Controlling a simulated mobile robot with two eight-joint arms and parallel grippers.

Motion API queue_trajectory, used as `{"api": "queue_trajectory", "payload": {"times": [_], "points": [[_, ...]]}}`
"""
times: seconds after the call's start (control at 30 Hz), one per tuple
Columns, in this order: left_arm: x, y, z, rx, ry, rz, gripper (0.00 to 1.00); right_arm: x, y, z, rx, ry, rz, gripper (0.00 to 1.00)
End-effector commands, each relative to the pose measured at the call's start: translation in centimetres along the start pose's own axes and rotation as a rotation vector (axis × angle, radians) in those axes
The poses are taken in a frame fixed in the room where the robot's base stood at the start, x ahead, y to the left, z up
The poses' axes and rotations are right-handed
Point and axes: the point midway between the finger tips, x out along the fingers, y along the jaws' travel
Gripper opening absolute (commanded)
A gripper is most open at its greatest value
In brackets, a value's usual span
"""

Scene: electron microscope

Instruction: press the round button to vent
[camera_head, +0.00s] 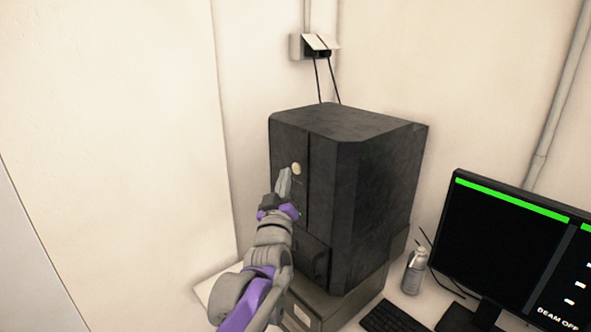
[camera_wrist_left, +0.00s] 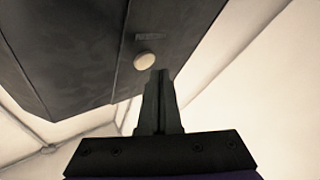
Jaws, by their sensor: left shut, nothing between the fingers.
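The round button (camera_head: 296,169) is a pale, cream-coloured disc on the front of the dark microscope cabinet (camera_head: 385,185). My left gripper (camera_head: 285,172) is shut and empty, with its fingertips just below and beside the button in the head view. In the left wrist view the button (camera_wrist_left: 145,61) stands just beyond the tips of the shut left gripper (camera_wrist_left: 160,72), slightly to their left. A small gap shows between tips and button there, and I cannot tell the exact distance. My right gripper is not in view.
A monitor (camera_head: 510,250) reading "BEAM OFF" stands at the right, with a keyboard (camera_head: 392,318) and a small bottle (camera_head: 414,271) near it. A wall socket (camera_head: 315,46) with cables is behind the cabinet. The wall left of the cabinet is bare.

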Motion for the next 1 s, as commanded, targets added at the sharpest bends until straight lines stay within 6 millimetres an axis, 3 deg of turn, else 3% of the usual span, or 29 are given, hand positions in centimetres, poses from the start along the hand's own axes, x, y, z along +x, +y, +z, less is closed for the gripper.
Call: {"api": "queue_trajectory", "payload": {"times": [1.0], "points": [[0.64, 0.46, 0.47, 0.000, 0.000, 0.000, 0.00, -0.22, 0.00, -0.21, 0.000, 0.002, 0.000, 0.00]]}}
